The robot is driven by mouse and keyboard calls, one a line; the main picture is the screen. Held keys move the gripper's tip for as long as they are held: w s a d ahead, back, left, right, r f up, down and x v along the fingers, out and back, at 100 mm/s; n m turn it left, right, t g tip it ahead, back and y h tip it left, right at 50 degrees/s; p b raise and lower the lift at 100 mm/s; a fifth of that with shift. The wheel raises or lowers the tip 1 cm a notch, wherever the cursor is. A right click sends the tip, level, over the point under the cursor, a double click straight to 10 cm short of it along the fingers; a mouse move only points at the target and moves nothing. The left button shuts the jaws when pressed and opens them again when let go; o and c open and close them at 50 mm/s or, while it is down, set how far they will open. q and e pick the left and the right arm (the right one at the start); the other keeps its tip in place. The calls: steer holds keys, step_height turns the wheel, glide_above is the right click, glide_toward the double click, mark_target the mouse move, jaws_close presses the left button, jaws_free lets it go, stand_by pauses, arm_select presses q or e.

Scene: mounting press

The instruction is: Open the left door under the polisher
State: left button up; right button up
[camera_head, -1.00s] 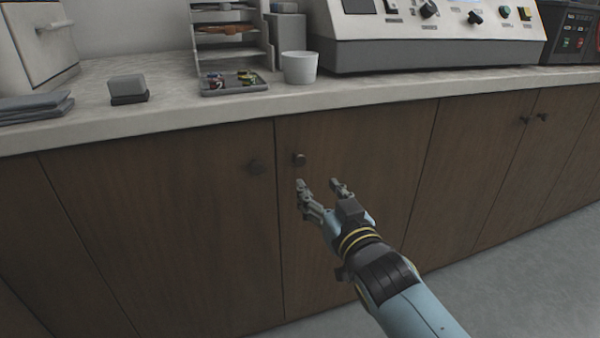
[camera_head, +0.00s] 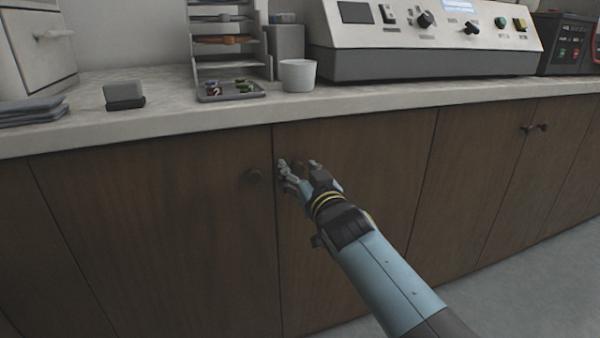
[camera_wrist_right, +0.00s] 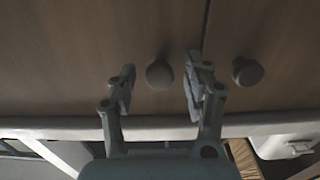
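A row of brown cabinet doors runs under the counter, all looking shut. My right gripper (camera_head: 299,165) is open in front of the door (camera_head: 370,185) just right of the central seam. Its fingers stand on either side of that door's round dark knob (camera_head: 297,167). In the right wrist view, the knob (camera_wrist_right: 159,75) shows between the two open fingers (camera_wrist_right: 158,88); I see no clear contact. The door to the left (camera_head: 150,230) has its own knob (camera_head: 254,175), outside the fingers. My left gripper is not in view. I cannot tell for certain which machine is the polisher.
The counter (camera_head: 400,97) overhangs just above the gripper. On it stand a white control-panel machine (camera_head: 430,40), a white cup (camera_head: 298,75), a small tray (camera_head: 230,92) and a grey block (camera_head: 124,95). More doors with paired knobs (camera_head: 527,128) lie to the right. Floor is clear at lower right.

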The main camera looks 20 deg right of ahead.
jaws_close()
stand_by(0.3)
